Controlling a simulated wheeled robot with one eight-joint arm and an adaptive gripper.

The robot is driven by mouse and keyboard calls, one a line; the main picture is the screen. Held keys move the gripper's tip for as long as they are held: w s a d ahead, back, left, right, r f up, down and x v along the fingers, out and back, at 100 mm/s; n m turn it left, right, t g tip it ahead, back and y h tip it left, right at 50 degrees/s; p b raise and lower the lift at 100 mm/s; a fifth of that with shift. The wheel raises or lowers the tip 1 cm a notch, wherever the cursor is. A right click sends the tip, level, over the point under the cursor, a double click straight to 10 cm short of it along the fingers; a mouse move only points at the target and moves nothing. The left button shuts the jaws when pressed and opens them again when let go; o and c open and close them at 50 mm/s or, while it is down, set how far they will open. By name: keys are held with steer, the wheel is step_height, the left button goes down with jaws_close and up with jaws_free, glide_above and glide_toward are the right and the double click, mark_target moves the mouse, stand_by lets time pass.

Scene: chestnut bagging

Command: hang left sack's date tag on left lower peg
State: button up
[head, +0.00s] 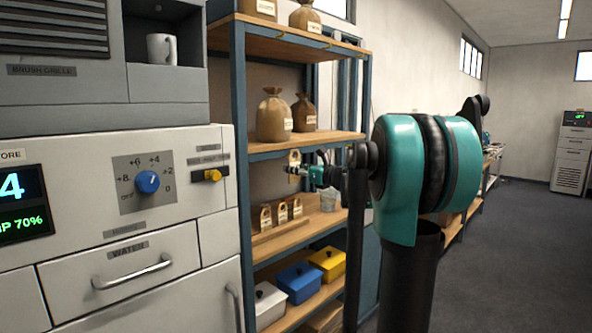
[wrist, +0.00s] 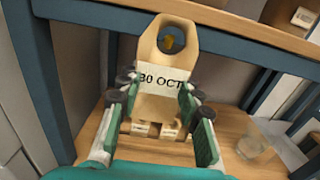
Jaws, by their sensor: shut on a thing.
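My gripper (head: 303,171) is shut on a pale wooden date tag (wrist: 160,80) reading "30 OCT", with one finger at each side of it. In the head view the tag (head: 294,158) is upright just below the front edge of the shelf with the sacks. A brass-coloured peg (wrist: 169,42) shows through the tag's hole in the wrist view; I cannot tell whether it passes through. The left sack (head: 272,117), brown and tied, stands on that shelf beside a smaller right sack (head: 304,112).
Several similar tags (head: 282,211) stand on the shelf below, near a clear glass (head: 328,199). White, blue (head: 299,282) and yellow (head: 328,263) boxes are on the bottom shelf. Blue rack posts (head: 239,150) flank the shelves. A grey machine (head: 110,180) stands to the left.

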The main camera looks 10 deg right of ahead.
steer(key=shift+w+a+f, duration=0.65)
steer(key=shift+w+a, duration=0.05)
steer(key=shift+w, duration=0.25)
stand_by(0.6)
steer(key=o, duration=1.2)
steer(key=shift+o, duration=0.7)
